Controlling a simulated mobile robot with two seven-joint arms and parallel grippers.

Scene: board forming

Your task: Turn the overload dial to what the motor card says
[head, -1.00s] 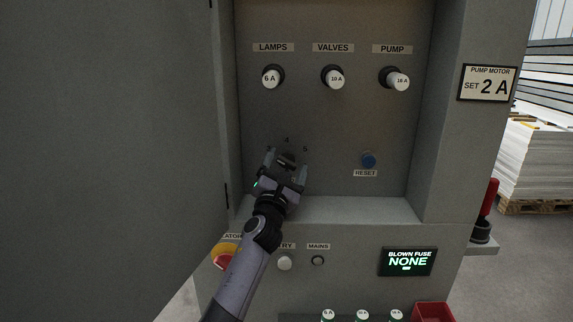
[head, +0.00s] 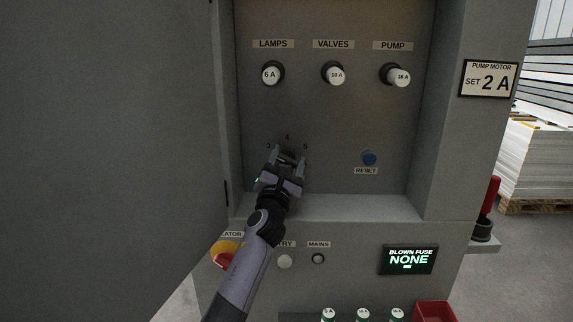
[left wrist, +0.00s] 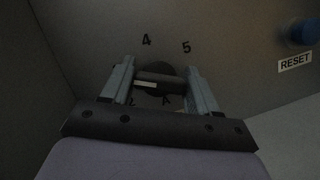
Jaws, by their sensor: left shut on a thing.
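The motor card (head: 489,79) on the right cabinet wall reads "PUMP MOTOR SET 2 A". The overload dial (left wrist: 158,77) is a dark round knob with a raised grip bar and a white pointer mark. The mark lies on the left half of the bar in the left wrist view. The figures 4 and 5 show above the dial; a lower left figure is partly hidden by the hand. My left gripper (head: 287,163) is at the dial, its fingers closed on the two ends of the bar; it also shows in the left wrist view (left wrist: 162,84). My right gripper is out of view.
A blue reset button (head: 369,158) is right of the dial. Three fuses, LAMPS (head: 272,74), VALVES (head: 334,75) and PUMP (head: 397,75), are above. The open cabinet door (head: 110,150) fills the left side. A ledge (head: 340,207) runs below the dial.

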